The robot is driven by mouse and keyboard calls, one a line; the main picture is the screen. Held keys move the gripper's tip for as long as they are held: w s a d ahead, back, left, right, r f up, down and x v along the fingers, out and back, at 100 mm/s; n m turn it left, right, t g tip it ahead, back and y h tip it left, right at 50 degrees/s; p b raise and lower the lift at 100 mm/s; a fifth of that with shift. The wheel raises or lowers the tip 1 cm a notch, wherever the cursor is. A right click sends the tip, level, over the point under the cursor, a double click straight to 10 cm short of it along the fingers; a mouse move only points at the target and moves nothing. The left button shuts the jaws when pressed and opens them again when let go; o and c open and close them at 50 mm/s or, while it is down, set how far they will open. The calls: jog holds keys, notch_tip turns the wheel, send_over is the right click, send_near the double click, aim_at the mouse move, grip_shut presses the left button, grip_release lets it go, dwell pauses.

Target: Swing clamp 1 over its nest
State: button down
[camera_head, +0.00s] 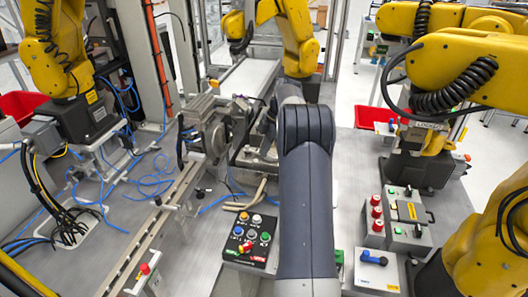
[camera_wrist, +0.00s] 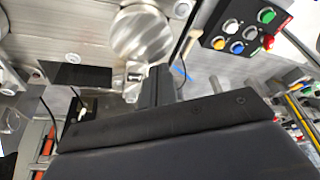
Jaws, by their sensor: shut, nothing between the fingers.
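In the wrist view, the dark finger end of my gripper (camera_wrist: 161,86) is shut and empty. It is close beside a small shiny metal fitting (camera_wrist: 130,82), which sits below a round brushed-metal disc (camera_wrist: 140,34); I cannot tell whether they touch. In the head view, a grey metal fixture (camera_head: 212,128) stands left of my dark arm, and my gripper is mostly hidden behind the arm. I cannot tell for sure which part is clamp 1 or its nest, or which way the clamp is turned.
A black button panel (camera_head: 248,240) lies left of my arm; it also shows in the wrist view (camera_wrist: 246,32). A blue lever (camera_head: 374,258) and a grey control box (camera_head: 409,225) stand at right. Yellow arms crowd both sides. Blue cables (camera_head: 112,188) lie on the left table.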

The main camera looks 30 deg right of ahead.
jog(key=v, duration=0.9)
jog(key=shift+r, duration=0.4)
jog(key=shift+s, duration=0.1)
send_over(269, 155)
notch_tip(269, 155, down, 4)
jog(key=shift+s+f, duration=0.15)
jog(key=shift+f, duration=0.05)
jog(key=w+a+f+m+t+h+b, duration=0.1)
jog(key=a+f+m+t+h+b, duration=0.1)
jog(key=a+f+m, duration=0.3)
jog(key=shift+w+a+f+m+t+b, duration=0.25)
jog(key=shift+a+f+m+t+b, duration=0.15)
jog(key=shift+a+m, duration=1.9)
jog(key=shift+d+m, duration=0.2)
jog(key=shift+m, duration=0.1)
